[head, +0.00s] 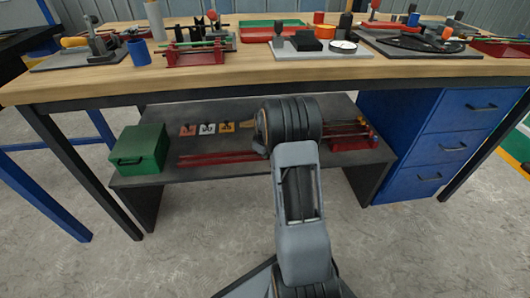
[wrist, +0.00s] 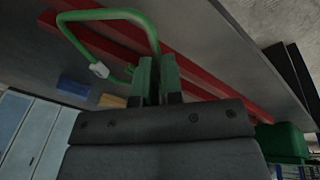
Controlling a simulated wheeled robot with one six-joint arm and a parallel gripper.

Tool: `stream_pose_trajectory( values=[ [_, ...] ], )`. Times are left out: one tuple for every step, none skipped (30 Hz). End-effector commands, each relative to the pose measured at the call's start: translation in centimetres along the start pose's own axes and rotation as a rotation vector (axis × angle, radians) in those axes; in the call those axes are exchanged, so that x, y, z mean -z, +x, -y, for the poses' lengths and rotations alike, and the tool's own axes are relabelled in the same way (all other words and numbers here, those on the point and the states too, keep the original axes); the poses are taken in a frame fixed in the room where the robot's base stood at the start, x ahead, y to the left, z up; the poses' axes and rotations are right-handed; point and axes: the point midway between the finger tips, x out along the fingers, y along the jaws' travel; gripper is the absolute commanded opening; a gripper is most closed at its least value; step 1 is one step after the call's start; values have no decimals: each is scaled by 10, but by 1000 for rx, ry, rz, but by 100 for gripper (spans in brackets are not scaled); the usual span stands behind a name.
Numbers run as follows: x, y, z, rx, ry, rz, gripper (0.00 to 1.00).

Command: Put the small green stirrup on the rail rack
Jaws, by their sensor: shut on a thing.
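The small green stirrup (wrist: 72,30) is a thin bent green loop with a small white piece on it. It shows in the wrist view, reaching up and left from my gripper (wrist: 156,75). My gripper is shut on one side of the loop, between its two green-looking fingers. The rail rack shows as two long red rails (wrist: 222,72) behind the stirrup in the wrist view. In the head view the red rails (head: 215,158) lie on the grey lower shelf. I see a gap between stirrup and rails, but cannot tell its depth. My arm hides the gripper and stirrup in the head view.
A green box (head: 139,149) stands at the left of the lower shelf (head: 175,174). Small coloured tags (head: 207,129) stand behind the rails. A red rack with rods (head: 352,139) is at the right. The wooden tabletop (head: 200,72) overhangs the shelf; blue drawers (head: 425,140) stand right.

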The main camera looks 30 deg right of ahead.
Motion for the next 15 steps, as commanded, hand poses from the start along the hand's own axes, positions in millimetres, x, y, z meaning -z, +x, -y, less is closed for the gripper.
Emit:
stream_pose_trajectory(
  values=[
    [0, 0, 0, 0, 0, 0, 0],
    [0, 0, 0, 0, 0, 0, 0],
    [0, 0, 0, 0, 0, 0, 0],
    [0, 0, 0, 0, 1, 0, 0],
    [0, 0, 0, 0, 0, 0, 0],
    [0, 1, 0, 0, 0, 0, 0],
    [0, 1, 0, 0, 0, 0, 0],
    [0, 2, 0, 0, 0, 0, 0],
    [0, 2, 0, 0, 1, 0, 0],
    [-1, 3, 0, 0, 1, 0, 0],
    [-1, 3, 1, 0, 1, 1, 0],
    [-1, 4, 1, 1, 1, 1, 0],
    [-1, 4, 1, 1, 1, 1, 0],
    [-1, 5, 1, 1, 1, 1, 0],
    [-1, 6, 1, 1, 1, 1, 0]
  ],
)
